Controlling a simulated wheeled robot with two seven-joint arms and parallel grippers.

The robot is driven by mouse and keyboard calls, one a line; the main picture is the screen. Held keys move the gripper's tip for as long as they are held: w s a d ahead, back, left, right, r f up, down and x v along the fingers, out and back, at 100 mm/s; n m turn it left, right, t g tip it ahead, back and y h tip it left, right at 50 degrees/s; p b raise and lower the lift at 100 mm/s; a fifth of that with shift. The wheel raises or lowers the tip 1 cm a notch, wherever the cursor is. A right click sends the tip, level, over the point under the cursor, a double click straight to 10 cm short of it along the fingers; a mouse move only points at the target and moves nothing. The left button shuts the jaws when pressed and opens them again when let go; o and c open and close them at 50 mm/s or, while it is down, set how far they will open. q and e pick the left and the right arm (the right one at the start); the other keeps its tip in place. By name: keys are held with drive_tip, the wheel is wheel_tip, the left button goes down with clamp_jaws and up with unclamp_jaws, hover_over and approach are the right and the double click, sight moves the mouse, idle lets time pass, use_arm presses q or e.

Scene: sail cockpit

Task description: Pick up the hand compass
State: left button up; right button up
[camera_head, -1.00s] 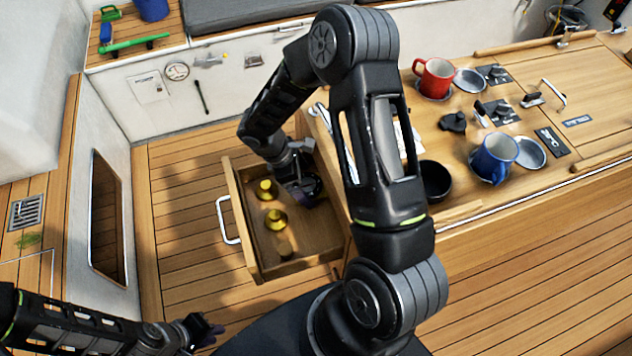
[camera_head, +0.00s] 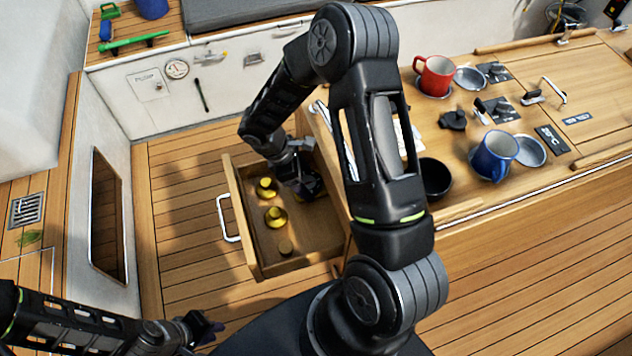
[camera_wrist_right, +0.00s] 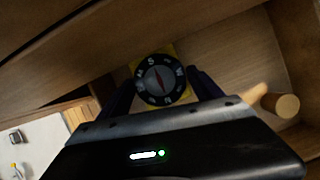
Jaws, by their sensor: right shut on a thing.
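The hand compass (camera_wrist_right: 160,82) shows in the right wrist view, with a dark round dial, white letters, a red needle and a yellow body behind it. It sits between the two dark fingers of my right gripper (camera_wrist_right: 163,88), which is shut on it. In the head view my right gripper (camera_head: 306,184) reaches down into the open wooden drawer (camera_head: 241,222), at its right side. The compass is mostly hidden there. My left gripper (camera_head: 208,330) is at the lower left, away from the drawer; its finger opening is unclear.
Two yellow brass-like pieces (camera_head: 276,217) and a small wooden cylinder (camera_head: 286,247) are in the drawer. The counter to the right holds a red mug (camera_head: 434,76), a blue mug (camera_head: 494,156) and a black bowl (camera_head: 434,178). The floor left of the drawer is clear.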

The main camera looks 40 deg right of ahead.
drive_tip(key=c, duration=1.1)
drive_tip(key=shift+s+a+r+b, duration=0.3)
drive_tip(key=shift+a+r+b, duration=0.05)
drive_tip(key=shift+a+r, duration=0.2)
drive_tip(key=s+a+r+b, duration=0.3)
drive_tip(key=s+a+r, duration=0.4)
drive_tip(key=a, duration=0.3)
drive_tip(key=shift+a, duration=0.4)
drive_tip(key=shift+w, duration=0.1)
